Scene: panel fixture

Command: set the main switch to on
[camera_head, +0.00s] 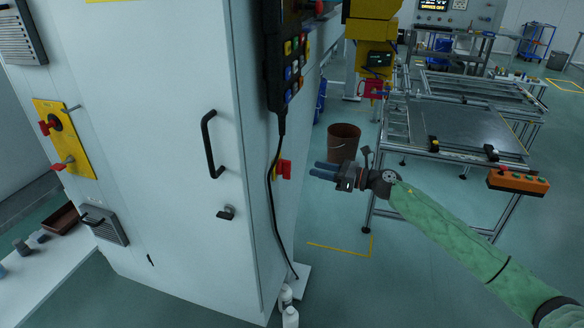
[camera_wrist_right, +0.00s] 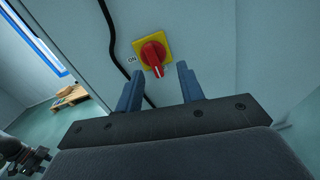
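The main switch is a red rotary knob (camera_wrist_right: 152,56) on a yellow square plate (camera_wrist_right: 141,45) on the cabinet's side panel. A white mark on the knob points down and slightly right in the right wrist view. The label "ON" (camera_wrist_right: 132,59) is at the left of the plate. In the head view the switch (camera_head: 283,169) sticks out from the cabinet's right side. My right gripper (camera_wrist_right: 158,88) is open, its two blue fingers apart and empty, facing the knob with a gap between. It also shows in the head view (camera_head: 322,171), right of the switch.
A black cable (camera_head: 271,200) hangs from the pendant (camera_head: 289,60) and runs down the panel beside the switch. The cabinet (camera_head: 180,180) fills the left. A brown bucket (camera_head: 343,143) and metal-framed tables (camera_head: 470,130) stand behind my right arm. White bottles (camera_head: 287,300) stand at the cabinet's foot.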

